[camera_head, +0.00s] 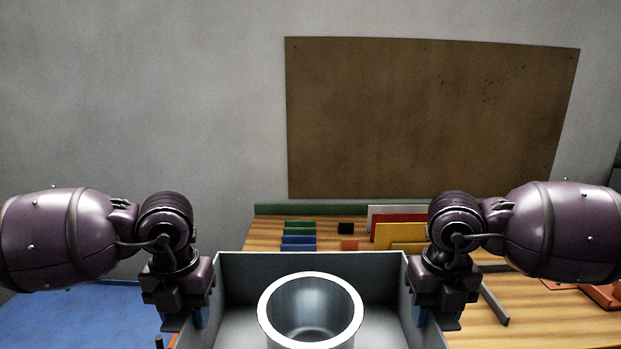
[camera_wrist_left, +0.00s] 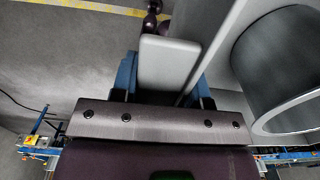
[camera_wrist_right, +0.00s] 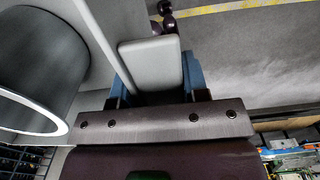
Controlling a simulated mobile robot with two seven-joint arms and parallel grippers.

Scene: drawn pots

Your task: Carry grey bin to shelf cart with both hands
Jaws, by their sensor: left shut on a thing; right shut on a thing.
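The grey bin (camera_head: 385,268) is at the bottom middle of the head view, its near part cut off by the frame. A grey round pot with a pale rim (camera_head: 312,310) stands inside it. My left gripper (camera_head: 196,318) is shut on the bin's left side, and my right gripper (camera_head: 424,316) is shut on its right side. In the left wrist view, blue fingers lie on both sides of a light grey handle of the bin (camera_wrist_left: 168,62). The right wrist view shows the same at the other handle (camera_wrist_right: 150,62). I cannot pick out the shelf cart.
A wooden bench top (camera_head: 530,325) lies beyond the bin, with green and blue strips (camera_head: 299,236), red and yellow panels (camera_head: 400,234) and a grey bar (camera_head: 495,305). A brown board (camera_head: 430,120) hangs on the wall. A blue surface (camera_head: 70,320) is at lower left.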

